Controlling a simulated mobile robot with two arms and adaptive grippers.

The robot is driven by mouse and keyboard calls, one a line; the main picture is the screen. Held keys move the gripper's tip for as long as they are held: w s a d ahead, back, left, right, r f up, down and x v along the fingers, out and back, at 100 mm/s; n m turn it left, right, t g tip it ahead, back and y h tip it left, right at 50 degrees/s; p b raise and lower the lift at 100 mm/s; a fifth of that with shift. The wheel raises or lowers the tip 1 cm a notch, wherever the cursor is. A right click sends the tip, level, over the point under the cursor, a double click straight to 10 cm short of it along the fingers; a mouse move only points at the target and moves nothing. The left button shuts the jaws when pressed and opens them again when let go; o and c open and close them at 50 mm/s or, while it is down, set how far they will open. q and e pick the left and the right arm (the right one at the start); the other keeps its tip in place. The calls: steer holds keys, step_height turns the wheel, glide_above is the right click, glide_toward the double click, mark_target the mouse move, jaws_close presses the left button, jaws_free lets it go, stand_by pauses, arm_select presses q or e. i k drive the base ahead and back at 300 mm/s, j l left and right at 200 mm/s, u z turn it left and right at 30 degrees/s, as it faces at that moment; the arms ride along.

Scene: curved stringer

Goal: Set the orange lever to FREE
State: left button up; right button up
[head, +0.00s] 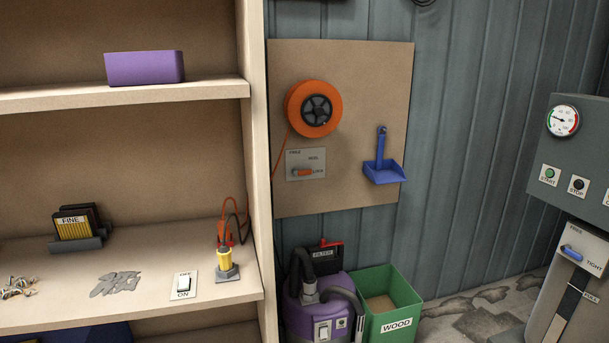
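The orange lever (302,172) is on a small grey plate (293,161) on a brown wall board, below an orange reel. The plate has small labels that seem to read FREE at the upper left, a middle one, and LOCK at the right. The lever lies about level, and its right end is next to the LOCK label. Neither of my grippers shows in the head view.
The orange reel (297,106) and a blue dustpan (384,170) hang on the board (350,60). A shelf unit (256,200) stands left. Below are a purple vacuum (303,310) and a green WOOD bin (412,312). A grey machine (570,104) with a blue lever (571,253) stands right.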

mark_target(295, 173)
steer(key=i+l+z, duration=0.3)
steer(key=i, duration=0.75)
steer(key=i+z, duration=0.25)
steer(key=i, duration=0.75)
steer(key=l, duration=0.05)
